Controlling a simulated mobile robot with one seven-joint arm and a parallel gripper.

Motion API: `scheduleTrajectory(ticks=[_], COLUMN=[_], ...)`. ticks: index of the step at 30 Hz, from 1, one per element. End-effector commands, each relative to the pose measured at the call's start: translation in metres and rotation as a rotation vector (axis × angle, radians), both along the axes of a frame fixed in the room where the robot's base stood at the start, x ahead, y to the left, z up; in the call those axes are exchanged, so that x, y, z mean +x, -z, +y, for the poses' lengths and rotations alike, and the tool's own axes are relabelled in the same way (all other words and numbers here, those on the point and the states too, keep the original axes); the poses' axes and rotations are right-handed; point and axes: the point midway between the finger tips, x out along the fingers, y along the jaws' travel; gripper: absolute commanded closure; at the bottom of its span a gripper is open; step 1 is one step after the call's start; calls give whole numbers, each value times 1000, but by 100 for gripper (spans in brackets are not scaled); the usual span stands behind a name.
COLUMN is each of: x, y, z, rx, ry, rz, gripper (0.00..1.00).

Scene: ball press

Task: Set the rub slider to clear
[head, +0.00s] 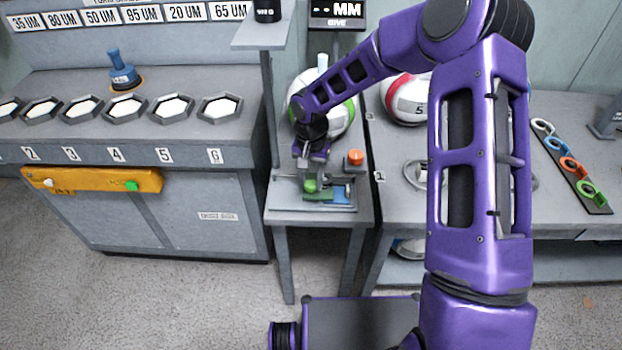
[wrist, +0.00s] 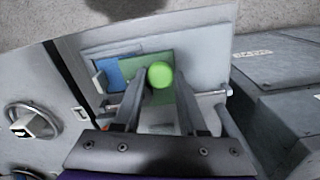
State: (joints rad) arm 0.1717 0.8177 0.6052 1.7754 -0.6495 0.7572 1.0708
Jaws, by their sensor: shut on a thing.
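The rub slider appears to be the green knob (head: 311,186) on a small grey stand. It also shows as a bright green ball between my fingers in the wrist view (wrist: 159,74). Beneath it is a green plate (wrist: 163,98) with a blue panel (wrist: 108,72) beside it; the blue panel also shows in the head view (head: 341,194), to the right of the knob. My gripper (head: 311,178) points down at the stand, its fingers shut on the green knob. I cannot read any label marking clear.
An orange button (head: 355,157) sits on the stand behind the slider. A white and green ball (head: 340,117) stands just behind my wrist. A cabinet with an orange rail (head: 85,180) is on the left. A bench with colored rings (head: 572,166) is on the right.

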Motion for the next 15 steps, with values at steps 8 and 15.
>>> scheduleTrajectory(ticks=[8,15], x=[0,2], y=[-1,2], z=[0,23], rx=[0,0], ry=[0,-4], rz=[-1,-3], gripper=[100,100])
